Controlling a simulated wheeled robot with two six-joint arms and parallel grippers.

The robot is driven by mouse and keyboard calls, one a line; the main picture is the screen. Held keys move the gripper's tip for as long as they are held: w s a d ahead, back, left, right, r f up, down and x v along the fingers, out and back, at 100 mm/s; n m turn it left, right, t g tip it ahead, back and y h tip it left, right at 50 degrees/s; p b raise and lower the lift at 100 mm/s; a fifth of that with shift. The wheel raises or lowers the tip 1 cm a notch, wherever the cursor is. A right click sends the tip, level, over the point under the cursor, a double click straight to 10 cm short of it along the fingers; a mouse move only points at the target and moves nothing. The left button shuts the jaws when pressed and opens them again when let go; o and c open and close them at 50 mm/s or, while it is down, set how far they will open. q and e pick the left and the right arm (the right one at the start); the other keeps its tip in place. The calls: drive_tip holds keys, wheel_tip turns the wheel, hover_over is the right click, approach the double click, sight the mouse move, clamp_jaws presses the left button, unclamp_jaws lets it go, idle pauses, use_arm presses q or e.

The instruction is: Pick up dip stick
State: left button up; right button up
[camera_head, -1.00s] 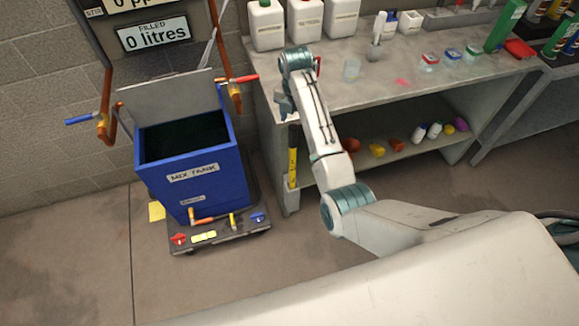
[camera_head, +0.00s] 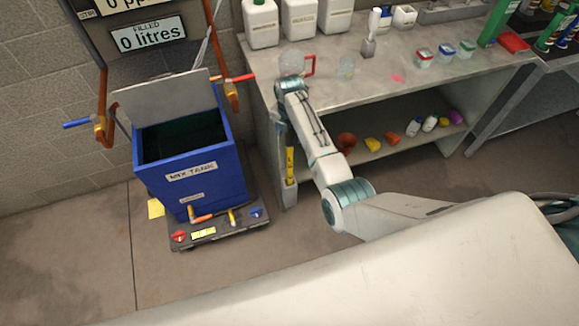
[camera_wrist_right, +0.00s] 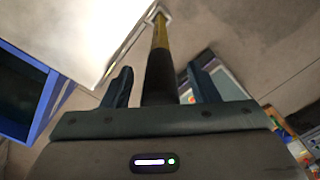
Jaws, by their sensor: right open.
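The dip stick (camera_head: 290,165), yellow with a black upper part, stands upright beside the bench's left front leg. My right gripper (camera_head: 282,118) is just above its top end, with the fingers pointing down; the arm partly hides them. In the right wrist view, the dip stick (camera_wrist_right: 161,60) runs between the two parted fingers of my right gripper (camera_wrist_right: 163,85). Its black part is nearest and its yellow part farther off. The fingers are open, with a gap visible on each side. My left gripper is not in view.
The grey bench (camera_head: 400,85) stands close beside the arm, with a clear jug (camera_head: 293,62), white bottles (camera_head: 299,18) and small jars on top. The blue mix tank (camera_head: 190,165) is to the left. Floor between tank and bench is narrow; the front floor is clear.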

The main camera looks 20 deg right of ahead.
drive_tip(key=shift+f, duration=0.3)
drive_tip(key=c, duration=1)
drive_tip(key=shift+c, duration=0.2)
